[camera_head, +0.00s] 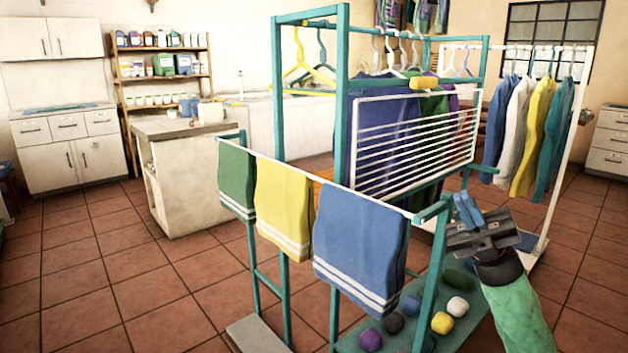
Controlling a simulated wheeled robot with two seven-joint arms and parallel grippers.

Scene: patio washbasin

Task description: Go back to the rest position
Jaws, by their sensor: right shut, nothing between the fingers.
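My right gripper (466,203) is at the right of the head view, on a dark wrist with a green sleeve. Its blue fingers are shut and empty, pointing up and away. It is beside the right end of the teal drying rack (341,95), near the white slatted panel (415,140); whether it touches the rack is unclear. My left gripper is out of view.
Green, yellow and blue towels (360,250) hang on the rack's front rail. Several coloured balls (442,322) lie on its teal base. A white clothes rail (563,150) with garments stands behind right. A counter (182,180) stands left; the tiled floor (90,290) is clear.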

